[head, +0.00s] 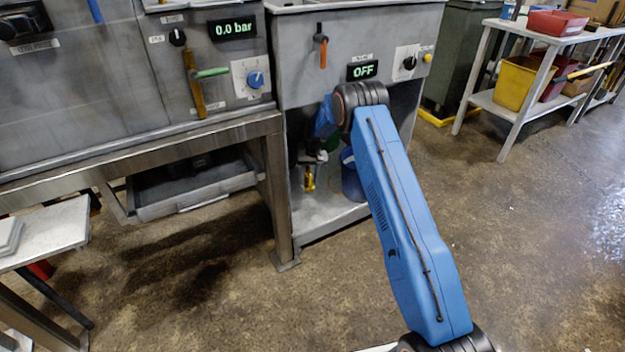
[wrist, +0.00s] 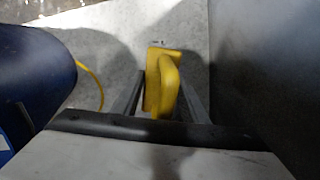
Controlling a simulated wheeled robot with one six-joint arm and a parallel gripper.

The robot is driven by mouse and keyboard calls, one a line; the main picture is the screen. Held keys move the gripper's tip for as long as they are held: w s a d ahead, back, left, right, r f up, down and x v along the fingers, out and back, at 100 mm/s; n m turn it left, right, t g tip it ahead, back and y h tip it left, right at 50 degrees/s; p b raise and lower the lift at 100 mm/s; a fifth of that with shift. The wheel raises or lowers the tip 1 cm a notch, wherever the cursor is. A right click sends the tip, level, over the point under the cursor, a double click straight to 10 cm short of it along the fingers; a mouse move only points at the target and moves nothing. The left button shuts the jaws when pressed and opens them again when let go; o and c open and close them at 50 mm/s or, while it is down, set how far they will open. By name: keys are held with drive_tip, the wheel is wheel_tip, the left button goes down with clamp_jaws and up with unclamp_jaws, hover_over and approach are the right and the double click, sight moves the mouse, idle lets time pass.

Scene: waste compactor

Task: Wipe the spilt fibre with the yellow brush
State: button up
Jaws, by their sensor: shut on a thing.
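The yellow brush (wrist: 165,82) is between the fingers of my gripper (wrist: 162,92) in the wrist view. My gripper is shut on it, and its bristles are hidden. In the head view the brush (head: 309,180) shows small below my gripper (head: 310,166), inside the open lower bay of the grey machine. It is over the bay's light grey floor (head: 325,212); I cannot tell if it touches. I cannot make out the spilt fibre in either view.
A blue bucket (head: 353,181) with a yellow handle stands right of my gripper in the bay. A dark wall (wrist: 268,70) is close on the right in the wrist view. Left of the bay are a table leg (head: 278,200) and a grey drawer (head: 190,195).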

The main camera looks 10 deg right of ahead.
drive_tip(key=s+a+r+m, duration=0.2)
drive_tip(key=s+a+m, duration=0.3)
drive_tip(key=shift+s+a+t+h, duration=0.2)
drive_tip(key=shift+t+h, duration=0.1)
drive_tip(key=shift+h, duration=0.1)
drive_tip(key=shift+f, duration=2.5)
